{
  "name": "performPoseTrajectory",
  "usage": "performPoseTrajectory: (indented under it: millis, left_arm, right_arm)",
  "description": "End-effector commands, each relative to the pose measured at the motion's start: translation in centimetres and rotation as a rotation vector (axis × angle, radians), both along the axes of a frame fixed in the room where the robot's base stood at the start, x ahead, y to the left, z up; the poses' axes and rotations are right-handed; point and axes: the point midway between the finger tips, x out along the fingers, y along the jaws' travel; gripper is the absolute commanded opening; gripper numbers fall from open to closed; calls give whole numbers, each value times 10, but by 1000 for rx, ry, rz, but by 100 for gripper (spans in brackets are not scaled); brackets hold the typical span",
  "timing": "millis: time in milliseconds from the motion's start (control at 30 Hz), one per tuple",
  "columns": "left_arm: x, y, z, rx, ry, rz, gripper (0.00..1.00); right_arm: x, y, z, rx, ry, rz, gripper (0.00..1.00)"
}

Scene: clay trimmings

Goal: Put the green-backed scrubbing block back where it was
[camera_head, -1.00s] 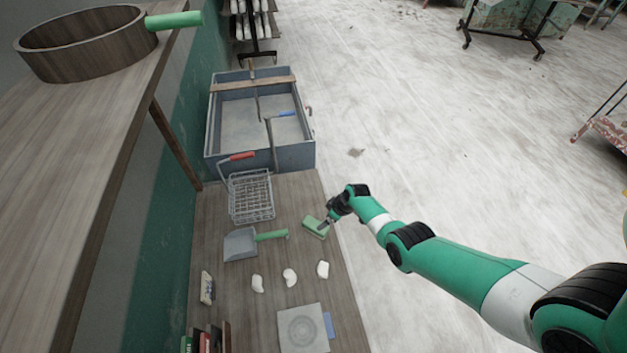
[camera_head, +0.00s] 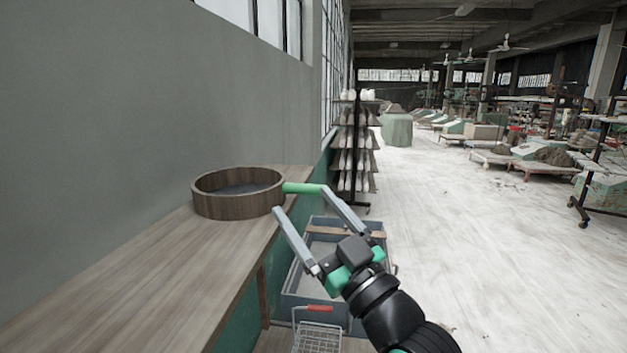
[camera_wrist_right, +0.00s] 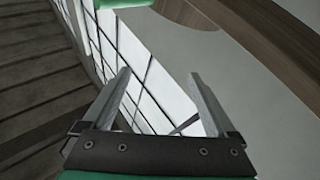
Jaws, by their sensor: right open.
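The green-backed scrubbing block does not show in the current views; the lower bench where it lay is mostly out of frame. My right gripper (camera_head: 301,199) is open, raised to about the height of the upper shelf. Its fingertips are close to the green handle (camera_head: 303,187) of a round wooden sieve (camera_head: 238,204). In the right wrist view the open fingers (camera_wrist_right: 160,72) have nothing between them. The green handle (camera_wrist_right: 125,3) and the sieve's curved wooden rim (camera_wrist_right: 225,15) lie beyond the tips at the top. My left gripper is not in view.
The sieve stands on a long wooden shelf (camera_head: 150,270) along the wall. Below are a grey basin (camera_head: 294,283) and a wire basket with a red handle (camera_head: 318,335). A rack of white pieces (camera_head: 351,150) stands behind. Open floor (camera_head: 480,240) lies to the right.

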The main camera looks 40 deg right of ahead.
Motion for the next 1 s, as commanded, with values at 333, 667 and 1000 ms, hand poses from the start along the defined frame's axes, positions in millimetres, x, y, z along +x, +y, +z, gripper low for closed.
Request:
performPoseTrajectory:
  millis: [333,667,1000]
  left_arm:
    - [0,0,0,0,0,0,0]
    - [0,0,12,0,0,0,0]
    - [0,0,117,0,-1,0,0]
  right_arm:
    - [-124,104,110,152,-415,284,92]
    - [-124,104,122,152,-414,283,92]
    - [-124,104,227,151,-414,282,92]
